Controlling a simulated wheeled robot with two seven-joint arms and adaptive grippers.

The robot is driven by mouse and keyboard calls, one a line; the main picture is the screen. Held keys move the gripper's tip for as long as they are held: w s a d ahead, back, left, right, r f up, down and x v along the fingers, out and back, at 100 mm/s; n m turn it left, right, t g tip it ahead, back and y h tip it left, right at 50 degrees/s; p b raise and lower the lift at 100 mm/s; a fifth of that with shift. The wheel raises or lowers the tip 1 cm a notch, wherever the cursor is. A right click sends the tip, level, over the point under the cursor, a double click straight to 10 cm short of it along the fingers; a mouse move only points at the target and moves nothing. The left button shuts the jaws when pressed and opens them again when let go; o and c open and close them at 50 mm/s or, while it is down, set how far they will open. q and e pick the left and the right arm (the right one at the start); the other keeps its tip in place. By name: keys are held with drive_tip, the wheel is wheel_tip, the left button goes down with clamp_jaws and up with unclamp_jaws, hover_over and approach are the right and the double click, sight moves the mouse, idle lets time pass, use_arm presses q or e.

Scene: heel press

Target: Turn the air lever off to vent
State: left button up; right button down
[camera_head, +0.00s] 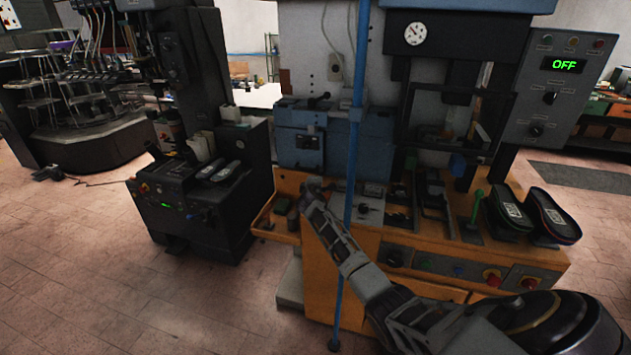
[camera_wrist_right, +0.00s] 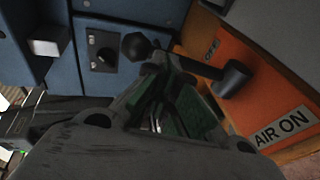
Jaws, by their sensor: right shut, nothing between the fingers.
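The air lever (camera_wrist_right: 195,67) is a dark bar with a black ball knob at its left end and a round hub at its right, in the right wrist view. It runs past the OFF label (camera_wrist_right: 211,50), pointing away from the AIR ON label (camera_wrist_right: 283,128). My right gripper (camera_wrist_right: 163,72) is shut and empty, its tips close to the knob and bar; I cannot tell whether they touch. In the head view, my right gripper (camera_head: 308,190) is at the press's left side, and the lever cannot be made out. My left gripper is not in view.
A blue vertical pole (camera_head: 351,150) stands in front of the orange press base (camera_head: 330,280), close beside my right arm. Two dark shoes (camera_head: 535,215) lie at right. A control box (camera_head: 560,85) shows OFF in green. A black machine (camera_head: 205,190) stands left, with open floor before it.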

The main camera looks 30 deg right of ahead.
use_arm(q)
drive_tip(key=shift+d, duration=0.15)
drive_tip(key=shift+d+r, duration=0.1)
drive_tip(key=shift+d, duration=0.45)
use_arm(e)
drive_tip(key=shift+w+d, duration=0.1)
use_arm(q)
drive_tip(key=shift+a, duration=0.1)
